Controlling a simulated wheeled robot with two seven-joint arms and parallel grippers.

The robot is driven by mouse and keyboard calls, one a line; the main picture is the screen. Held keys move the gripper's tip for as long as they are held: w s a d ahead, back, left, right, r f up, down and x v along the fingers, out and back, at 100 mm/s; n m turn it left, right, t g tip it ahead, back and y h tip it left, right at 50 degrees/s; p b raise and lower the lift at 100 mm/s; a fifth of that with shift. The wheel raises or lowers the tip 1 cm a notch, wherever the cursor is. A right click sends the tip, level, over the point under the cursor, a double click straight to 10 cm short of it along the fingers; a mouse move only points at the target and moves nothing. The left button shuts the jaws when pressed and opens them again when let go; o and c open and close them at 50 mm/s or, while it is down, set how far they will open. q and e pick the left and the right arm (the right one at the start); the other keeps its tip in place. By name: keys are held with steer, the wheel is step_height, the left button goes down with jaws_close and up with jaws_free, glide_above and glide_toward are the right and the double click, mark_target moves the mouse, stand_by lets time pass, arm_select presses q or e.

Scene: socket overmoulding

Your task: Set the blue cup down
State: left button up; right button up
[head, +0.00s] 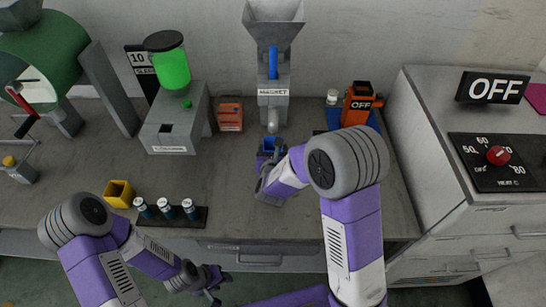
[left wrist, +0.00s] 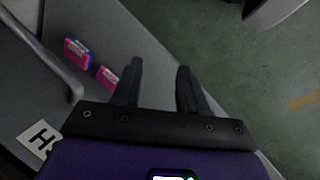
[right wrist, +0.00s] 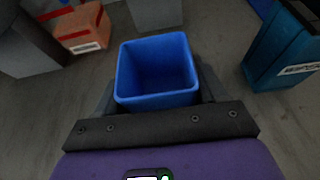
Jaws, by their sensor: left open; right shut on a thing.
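The blue cup (head: 268,146) is square and open-topped. In the head view it is just below the spout of the grey hopper labelled MAGNET (head: 273,92). My right gripper (head: 263,168) is shut on the cup. In the right wrist view the cup (right wrist: 157,101) is upright between the fingers and looks empty inside. I cannot tell whether its base touches the bench; the gripper hides its lower part. My left gripper (head: 213,287) is open and empty, in front of the bench's front edge; its spread fingers show in the left wrist view (left wrist: 159,68).
A yellow cup (head: 119,194) and a dark rack (head: 172,216) with several small parts are at front left. An orange box (head: 230,114) stands left of the hopper. The bench (head: 225,175) is bare left of my right gripper.

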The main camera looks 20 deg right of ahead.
steer(key=shift+w+f+b, duration=0.15)
steer(key=shift+f+b, duration=0.55)
steer(key=shift+f, duration=1.05)
steer(key=shift+f, duration=0.15)
steer(key=o, duration=0.7)
steer(key=shift+f, duration=0.1)
steer(key=shift+c, duration=0.2)
steer(key=o, duration=0.4)
steer(key=shift+o, duration=0.2)
steer(key=shift+r, duration=0.2)
steer(key=shift+s+r, duration=0.2)
steer(key=shift+s, duration=0.05)
steer(key=p+v, duration=0.2)
steer(key=v, duration=0.9)
steer(key=shift+s, duration=0.2)
